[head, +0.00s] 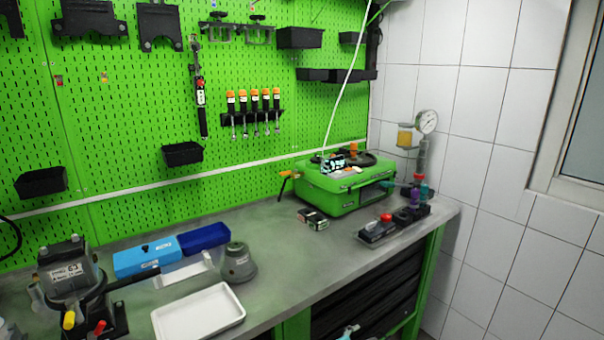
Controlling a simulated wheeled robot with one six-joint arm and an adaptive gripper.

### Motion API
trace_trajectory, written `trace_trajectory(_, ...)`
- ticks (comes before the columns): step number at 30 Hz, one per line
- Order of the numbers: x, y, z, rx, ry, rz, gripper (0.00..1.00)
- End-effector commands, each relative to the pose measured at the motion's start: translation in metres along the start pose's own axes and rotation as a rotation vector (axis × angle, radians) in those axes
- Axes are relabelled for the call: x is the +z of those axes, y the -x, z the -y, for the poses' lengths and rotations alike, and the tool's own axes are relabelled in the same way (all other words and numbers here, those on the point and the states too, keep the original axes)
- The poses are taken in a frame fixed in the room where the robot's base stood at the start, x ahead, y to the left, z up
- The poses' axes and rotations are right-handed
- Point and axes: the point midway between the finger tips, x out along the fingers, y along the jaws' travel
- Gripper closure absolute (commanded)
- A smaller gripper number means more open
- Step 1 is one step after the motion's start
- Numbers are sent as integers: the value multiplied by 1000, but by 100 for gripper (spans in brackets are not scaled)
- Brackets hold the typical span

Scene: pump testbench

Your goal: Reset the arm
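A small grey and teal piece (349,331) shows at the bottom edge, in front of the dark drawers under the bench. It looks like the tip of my gripper, but most of it is cut off by the frame. I cannot make out two fingers or anything held between them. The rest of my arm is not clearly visible.
The grey workbench (280,235) carries a green pump case (345,190), a black pump unit (70,275), a white tray (199,312), blue boxes (147,257) and a grey conical part (239,263). Tools hang on the green pegboard (130,110). The bench middle is mostly clear.

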Motion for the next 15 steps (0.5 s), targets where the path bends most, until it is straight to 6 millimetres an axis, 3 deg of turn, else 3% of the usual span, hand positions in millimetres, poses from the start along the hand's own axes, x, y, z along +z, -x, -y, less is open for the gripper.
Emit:
trace_trajectory(1,-8,-2,25,10,-29,-24,38)
trace_trajectory(8,-34,5,114,66,-218,-150,38)
trace_trajectory(15,-48,35,200,98,-442,-287,38)
